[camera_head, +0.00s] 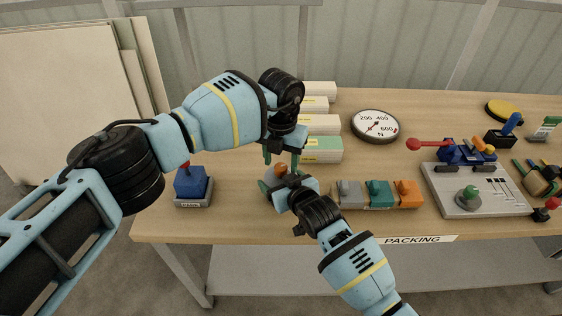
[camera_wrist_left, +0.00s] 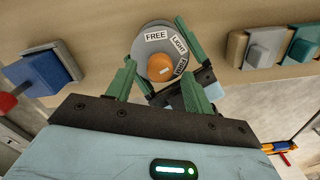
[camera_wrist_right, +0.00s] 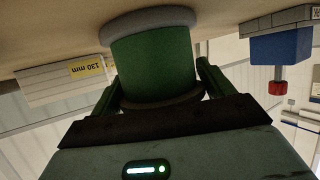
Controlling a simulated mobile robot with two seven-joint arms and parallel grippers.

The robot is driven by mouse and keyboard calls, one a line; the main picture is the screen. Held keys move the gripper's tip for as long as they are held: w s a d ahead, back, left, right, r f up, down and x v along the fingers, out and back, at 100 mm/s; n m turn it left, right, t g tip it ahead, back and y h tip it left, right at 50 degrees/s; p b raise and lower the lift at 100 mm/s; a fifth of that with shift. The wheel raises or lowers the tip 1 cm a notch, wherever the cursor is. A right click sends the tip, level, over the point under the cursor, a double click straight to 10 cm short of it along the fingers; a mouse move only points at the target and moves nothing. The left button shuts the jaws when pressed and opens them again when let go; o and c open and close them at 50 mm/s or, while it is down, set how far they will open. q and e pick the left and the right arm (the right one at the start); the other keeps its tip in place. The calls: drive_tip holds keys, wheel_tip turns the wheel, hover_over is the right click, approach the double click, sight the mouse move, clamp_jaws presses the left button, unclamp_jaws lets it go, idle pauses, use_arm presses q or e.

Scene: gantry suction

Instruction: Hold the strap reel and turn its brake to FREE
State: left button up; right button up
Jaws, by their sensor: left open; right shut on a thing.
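The strap reel (camera_head: 270,177) stands near the table's front edge, partly hidden by my grippers. In the left wrist view its grey top (camera_wrist_left: 148,39) reads FREE, LIGHT and a third label hard to read. The orange brake knob (camera_wrist_left: 160,67) sits in the middle, its white mark towards the third label's side. My right gripper (camera_head: 283,181) is shut on the reel's green drum (camera_wrist_right: 155,70), one finger on each side. My left gripper (camera_head: 281,158) is open above the reel. Its fingers are apart on either side of the knob, not visibly touching it.
A blue block with a red knob (camera_head: 191,184) stands left of the reel. Grey, teal and orange blocks (camera_head: 378,194) stand to the right. Pale boxes (camera_head: 322,124) are behind, with a round dial (camera_head: 375,125) beside them. A grey control panel (camera_head: 450,190) is further right.

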use_arm(q)
drive_tip(key=shift+f, duration=0.55)
drive_tip(key=c, duration=1)
drive_tip(key=shift+n, duration=0.4)
drive_tip(key=n, duration=0.5)
drive_tip(key=shift+n, duration=0.3)
drive_tip(key=n, duration=0.7)
